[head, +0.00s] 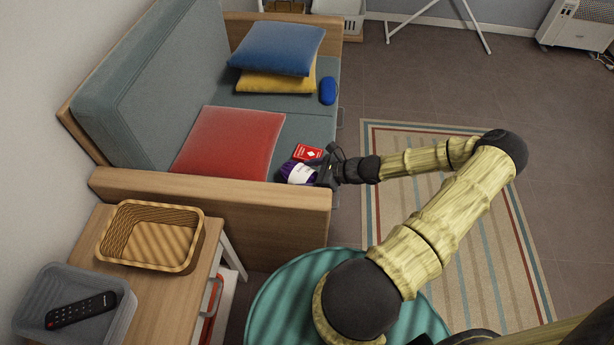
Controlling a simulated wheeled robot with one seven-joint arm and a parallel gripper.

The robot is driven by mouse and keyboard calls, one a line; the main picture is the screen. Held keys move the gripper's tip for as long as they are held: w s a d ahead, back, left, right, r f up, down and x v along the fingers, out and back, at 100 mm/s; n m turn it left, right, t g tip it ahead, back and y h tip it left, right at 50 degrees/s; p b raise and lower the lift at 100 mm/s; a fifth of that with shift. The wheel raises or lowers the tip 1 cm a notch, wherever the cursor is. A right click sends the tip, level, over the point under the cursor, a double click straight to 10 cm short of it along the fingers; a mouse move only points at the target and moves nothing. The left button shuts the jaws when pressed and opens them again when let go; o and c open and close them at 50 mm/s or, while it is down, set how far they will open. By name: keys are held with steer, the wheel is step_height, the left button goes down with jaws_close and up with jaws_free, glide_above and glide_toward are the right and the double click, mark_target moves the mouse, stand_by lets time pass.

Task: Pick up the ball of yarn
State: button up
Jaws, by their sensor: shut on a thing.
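The ball of yarn (297,172) is purple with a pale label band. It is at the near front corner of the sofa seat, just behind the wooden armrest. My gripper (318,174) reaches in from the right and is shut on the yarn's right side. The armrest hides the underside of the yarn, so I cannot tell whether it touches the seat.
A red card box (308,152) lies just behind the yarn. A red cushion (231,143) is to its left, and a blue case (328,91) is farther back. The wooden armrest (262,213) stands in front. A wicker basket (151,263) sits on the side table.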

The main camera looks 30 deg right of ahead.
step_height(320, 180, up, 9)
steer(key=shift+f+p, duration=0.15)
steer(key=shift+p, duration=1.1)
